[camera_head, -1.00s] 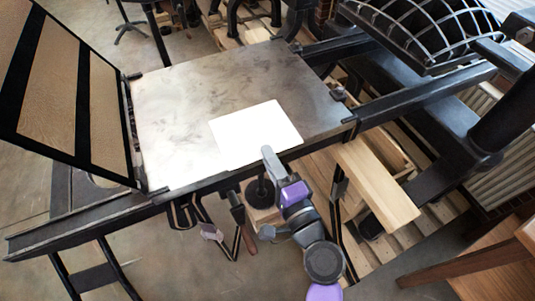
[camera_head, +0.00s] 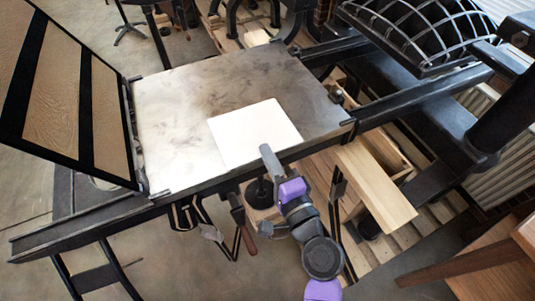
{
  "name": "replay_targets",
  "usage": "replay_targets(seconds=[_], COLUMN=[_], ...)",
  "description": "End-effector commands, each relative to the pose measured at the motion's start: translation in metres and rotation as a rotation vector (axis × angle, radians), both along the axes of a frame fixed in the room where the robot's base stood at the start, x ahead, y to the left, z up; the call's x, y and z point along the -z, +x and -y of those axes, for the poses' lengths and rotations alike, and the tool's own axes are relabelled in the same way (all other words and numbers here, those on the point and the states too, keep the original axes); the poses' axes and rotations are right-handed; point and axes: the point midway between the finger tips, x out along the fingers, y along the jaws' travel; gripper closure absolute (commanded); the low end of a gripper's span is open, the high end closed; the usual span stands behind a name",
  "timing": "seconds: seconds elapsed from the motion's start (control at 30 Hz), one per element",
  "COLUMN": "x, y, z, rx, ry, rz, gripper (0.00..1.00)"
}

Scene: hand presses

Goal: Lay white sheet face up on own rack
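The white sheet (camera_head: 252,130) lies flat on the metal press bed (camera_head: 180,100), towards its front edge. My gripper (camera_head: 266,150) is at the sheet's front edge, seen from behind and above. Its fingertips overlap the sheet's lower edge in the picture. I cannot tell whether the fingers are open or shut, or whether they touch the sheet. Which face of the sheet is up cannot be told; the visible side looks plain white. No rack is clearly identifiable in view.
A hinged frame with wood-coloured panels (camera_head: 102,110) stands raised at the left of the bed. Black rails (camera_head: 420,90) run to the right beneath a curved ribbed press part (camera_head: 430,30). A wooden board (camera_head: 375,185) and pallet slats lie below at the right.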

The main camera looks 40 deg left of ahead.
Motion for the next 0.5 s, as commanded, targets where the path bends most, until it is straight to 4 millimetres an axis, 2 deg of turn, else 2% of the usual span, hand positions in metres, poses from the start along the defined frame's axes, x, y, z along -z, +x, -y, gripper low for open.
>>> replay_targets(seconds=[0.03,0.07,0.5], x=[-0.0129,-0.0148,-0.0159], y=[0.0003,0.0003,-0.0019], z=[0.0001,0.0001,0.0063], rx=[0.0,0.0,0.001], ry=[0.001,0.0,0.0], rz=[0.001,0.001,-0.001], gripper=[1.0,1.0,1.0])
